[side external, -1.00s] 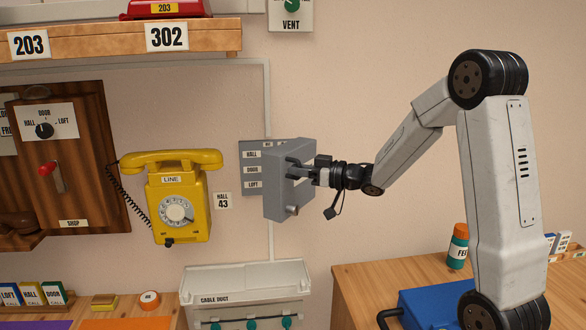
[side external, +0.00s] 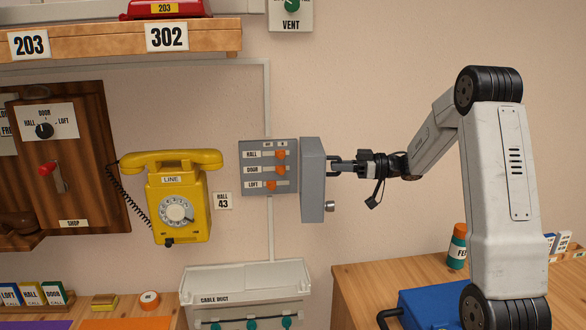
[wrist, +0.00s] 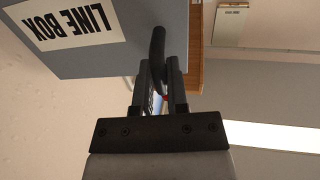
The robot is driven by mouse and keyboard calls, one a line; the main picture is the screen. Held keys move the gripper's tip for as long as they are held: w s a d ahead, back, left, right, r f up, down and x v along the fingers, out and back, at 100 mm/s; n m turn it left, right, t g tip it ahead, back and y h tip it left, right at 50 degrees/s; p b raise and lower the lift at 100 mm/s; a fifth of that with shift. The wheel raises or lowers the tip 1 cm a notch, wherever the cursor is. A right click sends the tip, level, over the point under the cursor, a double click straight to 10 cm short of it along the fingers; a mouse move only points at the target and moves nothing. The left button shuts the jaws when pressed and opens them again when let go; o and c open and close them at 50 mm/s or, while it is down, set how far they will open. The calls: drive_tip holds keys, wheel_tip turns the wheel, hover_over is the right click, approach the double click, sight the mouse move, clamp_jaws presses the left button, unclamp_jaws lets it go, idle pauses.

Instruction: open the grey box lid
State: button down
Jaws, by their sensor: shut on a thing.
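The grey box lid (side external: 312,180) stands swung out from the wall at the right side of the grey switch panel (side external: 268,167). The panel shows rows marked HALL, DOOR and LOFT with orange switches. My gripper (side external: 338,166) is shut on the lid's dark handle (wrist: 157,45). In the wrist view the lid (wrist: 110,55) fills the upper left, with a LINE BOX label upside down. A small round knob (side external: 329,206) sticks out low on the lid.
A yellow dial phone (side external: 180,205) hangs to the left of the panel. A cable duct box (side external: 245,285) is below. A blue case (side external: 430,305) and an orange-topped bottle (side external: 458,246) are on the wooden bench at right. The wall right of the lid is clear.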

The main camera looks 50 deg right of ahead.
drive_tip(key=shift+s+d+r, duration=0.1)
drive_tip(key=shift+s+d, duration=0.15)
drive_tip(key=shift+d, duration=0.8)
drive_tip(key=c, duration=0.7)
unclamp_jaws()
drive_tip(key=shift+s, duration=0.15)
